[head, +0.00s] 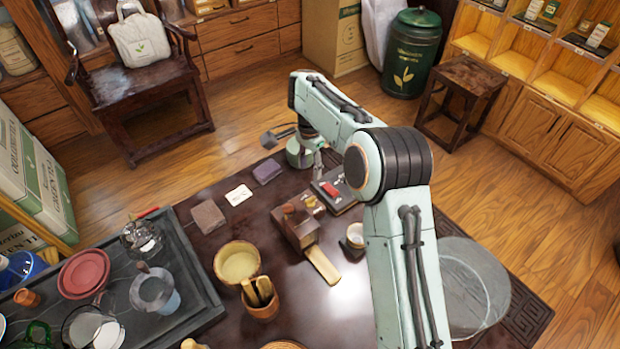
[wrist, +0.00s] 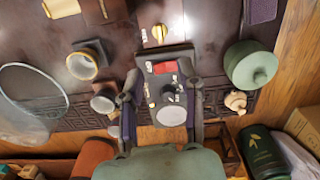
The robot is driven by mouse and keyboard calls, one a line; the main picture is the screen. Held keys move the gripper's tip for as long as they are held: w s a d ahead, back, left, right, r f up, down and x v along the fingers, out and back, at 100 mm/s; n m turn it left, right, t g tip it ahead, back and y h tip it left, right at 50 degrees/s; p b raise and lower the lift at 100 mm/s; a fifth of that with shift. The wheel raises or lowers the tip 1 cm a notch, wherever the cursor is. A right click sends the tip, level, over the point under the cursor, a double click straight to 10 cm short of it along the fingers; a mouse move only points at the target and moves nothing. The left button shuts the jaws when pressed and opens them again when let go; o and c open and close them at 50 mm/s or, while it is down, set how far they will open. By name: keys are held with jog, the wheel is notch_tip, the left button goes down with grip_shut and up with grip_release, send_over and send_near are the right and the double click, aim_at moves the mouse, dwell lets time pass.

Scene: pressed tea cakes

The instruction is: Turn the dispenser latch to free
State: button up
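A small brass-yellow knob, which looks like the dispenser latch (wrist: 159,33), stands on the dark table between two white marks in the wrist view. In the head view the latch (head: 311,202) is small, beside the brown wooden dispenser (head: 299,228) with its pale wooden chute. Part of the dispenser (wrist: 104,10) shows at the top of the wrist view. My gripper (wrist: 162,82) is open, its two fingers apart with nothing held, over a black board. The latch lies beyond the fingertips, apart from them. In the head view my gripper (head: 319,165) is small and partly hidden by my arm.
The black board (wrist: 150,57) carries a red piece (wrist: 165,67) and small dark parts. A green round vessel (wrist: 252,65) stands to its right, and cups (wrist: 87,61) to its left. A yellow bowl (head: 237,262) and a grey tray (head: 196,262) lie left in the head view.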

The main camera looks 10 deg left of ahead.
jog(key=shift+r, duration=0.3)
jog(key=m, duration=0.1)
send_over(308, 200)
notch_tip(308, 200, down, 5)
jog(key=shift+s+f, duration=0.1)
jog(key=shift+f, duration=0.1)
notch_tip(308, 200, down, 7)
jog(key=shift+r, duration=0.2)
jog(key=shift+a, duration=0.1)
grip_shut()
